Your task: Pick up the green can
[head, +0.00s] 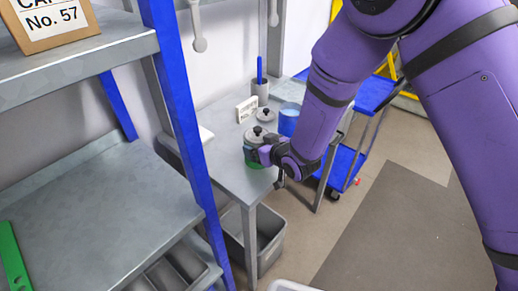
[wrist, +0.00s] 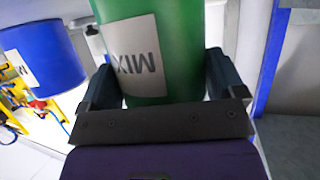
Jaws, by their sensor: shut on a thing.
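The green can (wrist: 180,50) fills the middle of the wrist view, with a grey label reading "MIX" on its side. In the head view the green can (head: 258,161) is at the grey table's front edge, partly hidden by my gripper. My gripper (head: 268,155) has its fingers on both sides of the can; the wrist view shows my gripper (wrist: 165,80) shut around it. A grey lid with a dark knob shows on top of the can in the head view. Whether the can touches the table cannot be told.
A blue can (head: 289,119) stands just behind on the table (head: 225,165). A small lidded can (head: 265,116), a white card (head: 246,109) and a grey cup (head: 261,90) are near the wall. A blue-posted shelf (head: 90,190) stands left; a grey bin (head: 262,235) is below.

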